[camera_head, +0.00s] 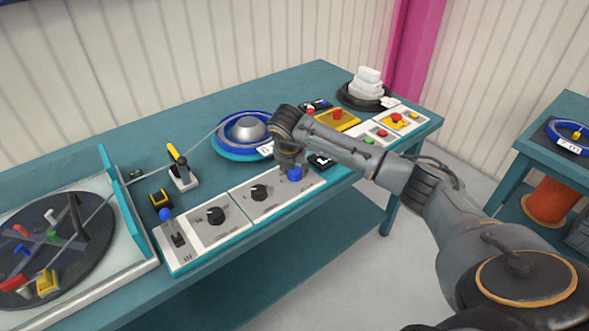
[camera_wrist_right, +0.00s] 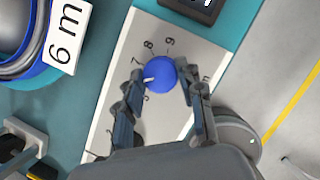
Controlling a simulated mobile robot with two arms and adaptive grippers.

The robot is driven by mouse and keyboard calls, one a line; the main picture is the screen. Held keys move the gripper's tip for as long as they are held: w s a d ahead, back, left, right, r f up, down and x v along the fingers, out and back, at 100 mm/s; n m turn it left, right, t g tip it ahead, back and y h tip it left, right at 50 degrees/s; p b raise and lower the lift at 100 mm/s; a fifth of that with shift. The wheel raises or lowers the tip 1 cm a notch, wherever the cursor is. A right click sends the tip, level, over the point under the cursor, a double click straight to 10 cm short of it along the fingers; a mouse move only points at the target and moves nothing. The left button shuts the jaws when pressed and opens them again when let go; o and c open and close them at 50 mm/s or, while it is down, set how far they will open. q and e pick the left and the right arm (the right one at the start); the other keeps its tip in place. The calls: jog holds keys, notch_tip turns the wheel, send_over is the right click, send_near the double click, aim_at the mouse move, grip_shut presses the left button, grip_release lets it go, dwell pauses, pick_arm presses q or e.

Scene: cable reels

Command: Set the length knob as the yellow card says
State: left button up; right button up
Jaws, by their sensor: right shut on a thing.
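The blue length knob (camera_wrist_right: 161,73) sits on a white panel with a printed scale; 7, 8 and 9 are readable. Its white pointer faces the left side of the picture, a little below the 7; a number there is partly hidden by a finger. My right gripper (camera_wrist_right: 160,76) has its fingers on both sides of the knob and is shut on it. The knob (camera_head: 294,174) also shows in the head view, under my right gripper (camera_head: 291,164). I cannot make out a yellow card. My left gripper is out of view.
A blue reel (camera_head: 228,152) with a white "6 m" card (camera_wrist_right: 68,33) stands behind the panel. Two black knobs (camera_head: 215,215) and a blue-tipped lever (camera_head: 166,215) are left of the blue knob. A dark display (camera_wrist_right: 192,8) lies near it. A yellow box (camera_head: 337,122) stands further right.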

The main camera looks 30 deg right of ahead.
dwell(0.3)
jog(key=o, duration=1.2)
jog(key=v, duration=1.2)
